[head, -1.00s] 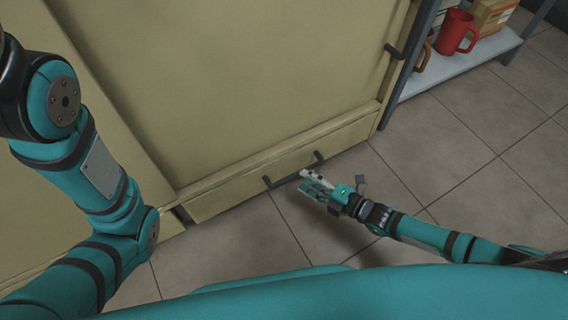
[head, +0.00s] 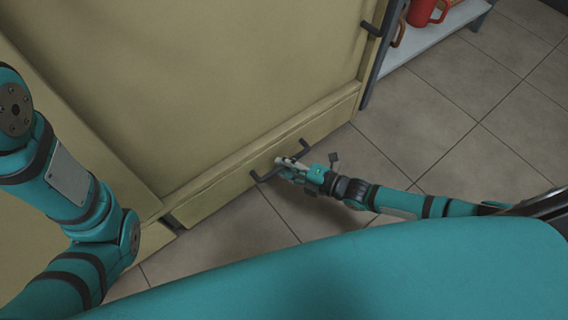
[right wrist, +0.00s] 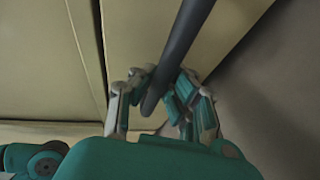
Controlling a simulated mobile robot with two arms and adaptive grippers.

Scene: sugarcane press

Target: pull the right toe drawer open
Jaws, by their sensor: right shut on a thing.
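The right toe drawer (head: 228,186) is a long, low beige front at the foot of the cabinet, close above the floor. Its dark bar handle (head: 264,178) stands out from the front. My right gripper (head: 286,164) is at the middle of the handle. In the right wrist view the handle (right wrist: 178,50) runs between the fingers of my right gripper (right wrist: 160,98), which are shut on it. The drawer front looks flush with the cabinet. My left arm enters at the left of the head view, but its gripper is out of sight.
The tall beige cabinet door (head: 210,80) with a dark handle (head: 372,29) rises above the drawer. The tiled floor (head: 440,130) to the right is clear.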

